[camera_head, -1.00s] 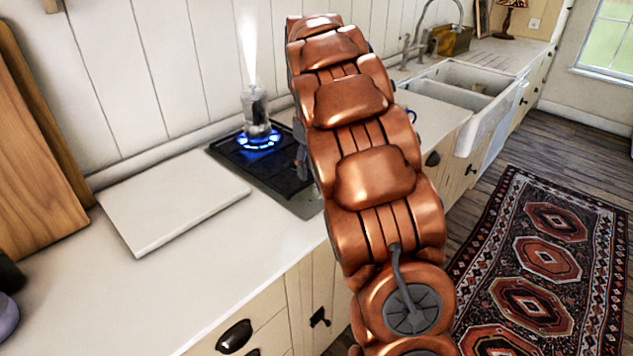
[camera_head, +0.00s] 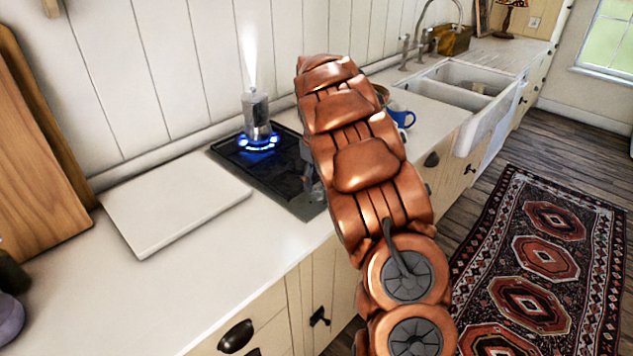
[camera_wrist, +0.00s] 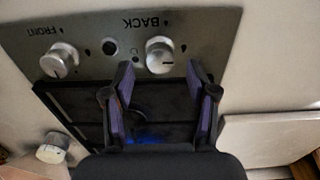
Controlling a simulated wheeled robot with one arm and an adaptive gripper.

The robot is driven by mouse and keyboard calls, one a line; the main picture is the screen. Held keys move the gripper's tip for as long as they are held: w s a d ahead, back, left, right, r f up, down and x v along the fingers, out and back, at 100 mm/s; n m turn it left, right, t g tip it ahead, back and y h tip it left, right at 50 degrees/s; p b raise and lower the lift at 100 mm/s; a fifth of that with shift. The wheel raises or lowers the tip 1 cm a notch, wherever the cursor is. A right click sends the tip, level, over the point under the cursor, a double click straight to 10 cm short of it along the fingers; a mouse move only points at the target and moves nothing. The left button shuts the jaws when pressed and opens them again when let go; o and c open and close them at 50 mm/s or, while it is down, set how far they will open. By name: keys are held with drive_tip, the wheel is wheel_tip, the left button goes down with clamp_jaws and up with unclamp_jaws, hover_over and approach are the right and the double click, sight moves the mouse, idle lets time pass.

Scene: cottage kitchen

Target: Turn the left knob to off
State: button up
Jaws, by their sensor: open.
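In the wrist view, a metal control panel (camera_wrist: 205,25) carries two pale round knobs. The knob by the upside-down word BACK (camera_wrist: 160,55) is on the right of this picture; with the lettering upright it is the left knob. The other knob (camera_wrist: 59,60) is by the word FRONT. My gripper (camera_wrist: 161,70) is open, its fingertips on either side of the BACK knob's lower edge; contact cannot be told. In the head view, a blue flame (camera_head: 258,148) burns under a steaming metal pot (camera_head: 257,108) on the hob (camera_head: 235,160). My arm hides the knobs there.
A white board (camera_head: 170,205) lies on the counter left of the hob. A blue mug (camera_head: 403,117) stands behind my arm, near the white sink (camera_head: 495,115). Wooden boards (camera_head: 35,150) lean at the left. A patterned rug (camera_head: 535,265) covers the floor at right.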

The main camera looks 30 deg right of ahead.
drive_tip(key=shift+f, duration=0.85)
clamp_jaws()
